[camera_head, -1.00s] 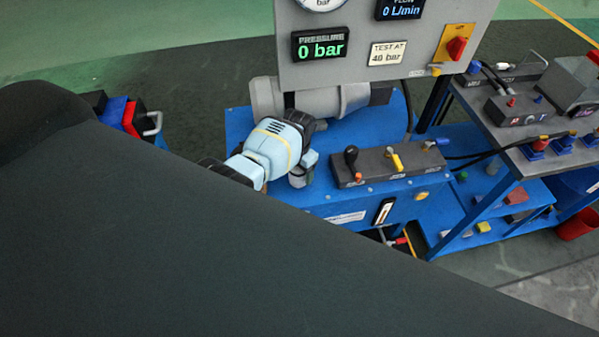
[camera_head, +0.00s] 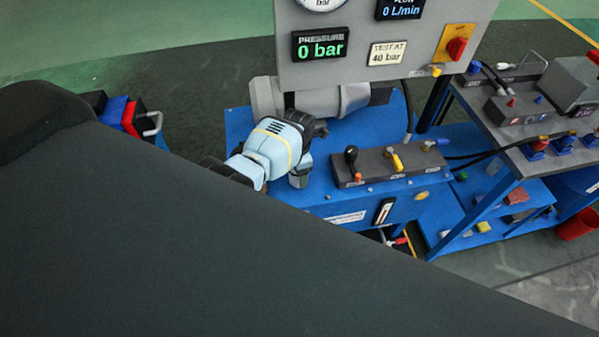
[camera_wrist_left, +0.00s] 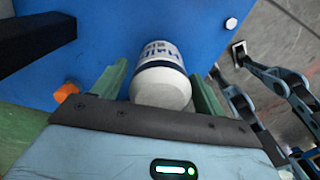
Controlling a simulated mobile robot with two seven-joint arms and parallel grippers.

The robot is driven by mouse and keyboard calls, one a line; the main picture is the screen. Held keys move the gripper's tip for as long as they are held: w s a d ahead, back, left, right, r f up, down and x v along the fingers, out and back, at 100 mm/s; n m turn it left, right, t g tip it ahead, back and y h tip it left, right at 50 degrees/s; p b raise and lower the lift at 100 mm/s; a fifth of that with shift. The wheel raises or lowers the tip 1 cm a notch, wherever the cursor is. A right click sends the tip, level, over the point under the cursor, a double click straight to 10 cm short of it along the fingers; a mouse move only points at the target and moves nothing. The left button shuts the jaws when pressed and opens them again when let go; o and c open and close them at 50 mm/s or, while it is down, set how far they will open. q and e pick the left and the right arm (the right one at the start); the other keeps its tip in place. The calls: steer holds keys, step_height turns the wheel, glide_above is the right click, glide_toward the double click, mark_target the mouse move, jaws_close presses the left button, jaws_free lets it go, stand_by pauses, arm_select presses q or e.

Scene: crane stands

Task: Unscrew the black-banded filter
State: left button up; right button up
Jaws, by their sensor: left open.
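A white, round-ended filter (camera_wrist_left: 160,82) with dark lettering and a narrow dark band shows in the left wrist view. I cannot tell whether the band is black or dark blue. My left gripper (camera_wrist_left: 158,88) is open, with one green finger on each side of the filter. A small gap shows beside the filter, and I cannot tell whether either finger touches it. In the head view, my left gripper (camera_head: 300,176) is small and partly hidden by its own wrist, over the blue bench (camera_head: 330,205). The filter cannot be made out there. My right gripper does not show.
A grey panel (camera_head: 350,72) with gauge and displays stands behind my left wrist. A lever block (camera_head: 385,165) lies just right of it. A second bench (camera_head: 525,150) with parts stands farther right. An orange bolt head (camera_wrist_left: 66,93) is left of the gripper.

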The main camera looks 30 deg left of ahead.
arm_select(q)
steer(key=m, duration=0.4)
steer(key=shift+m, duration=0.4)
steer(key=shift+m, duration=1)
steer(key=m, duration=0.3)
steer(key=m, duration=0.3)
steer(key=shift+m, duration=1.2)
